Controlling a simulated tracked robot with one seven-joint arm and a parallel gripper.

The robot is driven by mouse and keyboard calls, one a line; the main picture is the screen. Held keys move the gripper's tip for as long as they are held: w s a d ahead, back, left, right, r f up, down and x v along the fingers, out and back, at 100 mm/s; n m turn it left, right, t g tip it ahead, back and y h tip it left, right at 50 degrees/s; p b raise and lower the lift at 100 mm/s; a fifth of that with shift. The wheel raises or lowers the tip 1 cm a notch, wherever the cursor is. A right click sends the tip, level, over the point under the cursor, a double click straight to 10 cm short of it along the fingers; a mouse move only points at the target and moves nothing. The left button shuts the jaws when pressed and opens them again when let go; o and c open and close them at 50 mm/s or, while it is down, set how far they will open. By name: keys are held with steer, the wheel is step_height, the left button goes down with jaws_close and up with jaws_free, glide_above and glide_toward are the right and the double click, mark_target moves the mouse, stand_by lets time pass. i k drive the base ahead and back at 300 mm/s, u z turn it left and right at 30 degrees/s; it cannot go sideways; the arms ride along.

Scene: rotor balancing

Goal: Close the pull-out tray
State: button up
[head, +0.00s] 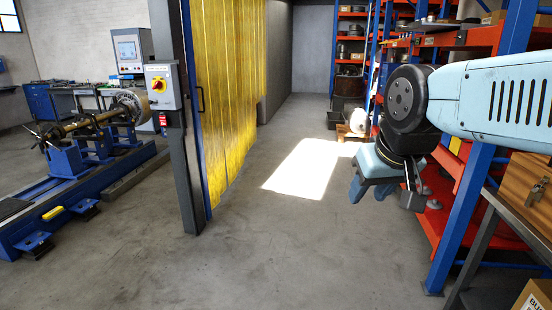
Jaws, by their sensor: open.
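My gripper (386,196) hangs at the right of the head view, in front of the shelf rack. It points down with its jaws apart and nothing visible between them. A red tray-like level (468,232) low in the blue-posted rack carries round parts and appears to extend toward the aisle; I cannot tell exactly how far out it is. My gripper overlaps its left side in the picture, and no contact can be made out. My arm and gripper hide part of this level and its front edge.
A blue rack post (462,215) and a bench with a wooden box (528,188) stand close at right. A yellow strip curtain (225,90) and grey post (178,130) bound the left. A blue balancing machine (90,195) stands beyond. The middle floor is clear.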

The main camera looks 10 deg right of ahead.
mark_target(419, 26)
steer(key=z, duration=0.25)
steer(key=i, duration=1.1)
steer(key=z, duration=0.6)
steer(key=i, duration=1.55)
steer(key=u, duration=0.2)
steer(key=i, duration=1.25)
steer(key=z, duration=0.55)
